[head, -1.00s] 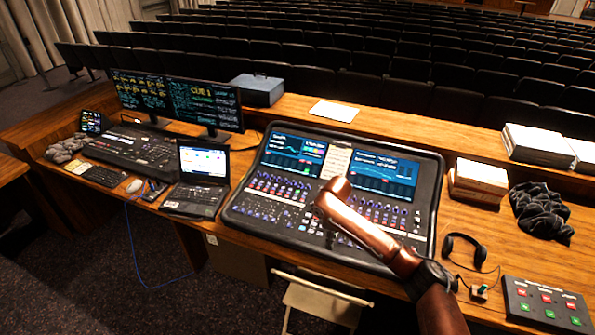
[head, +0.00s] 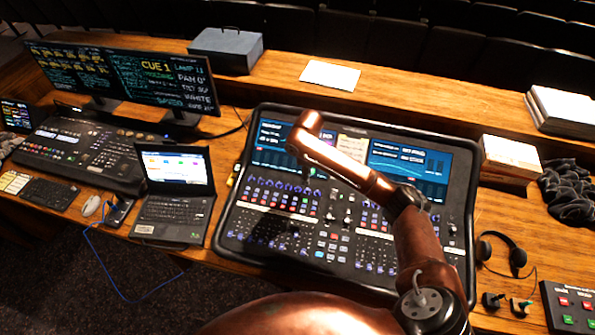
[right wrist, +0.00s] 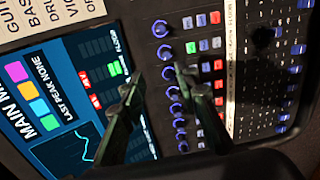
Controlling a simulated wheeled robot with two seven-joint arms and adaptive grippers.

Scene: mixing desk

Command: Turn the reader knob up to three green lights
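The mixing desk (head: 229,238) lies on the wooden counter, with two lit screens and rows of knobs. My right arm reaches across it from the lower right. My right gripper (right wrist: 155,80) is open and empty in the right wrist view. Its dark fingers are spread over the left screen (right wrist: 75,100) and a row of blue-ringed knobs (right wrist: 164,52). One knob (right wrist: 169,73) lies close to the fingertip on the right; contact cannot be told. No label marks the reader knob legibly. The screen shows a green patch (right wrist: 115,68) and red patches. My left gripper is not in view.
A laptop (head: 172,195) and two monitors (head: 120,75) stand left of the desk. Headphones (head: 502,252), a button box (head: 572,310) and books (head: 510,160) are at the right. A white sheet (head: 330,75) lies on the raised ledge behind.

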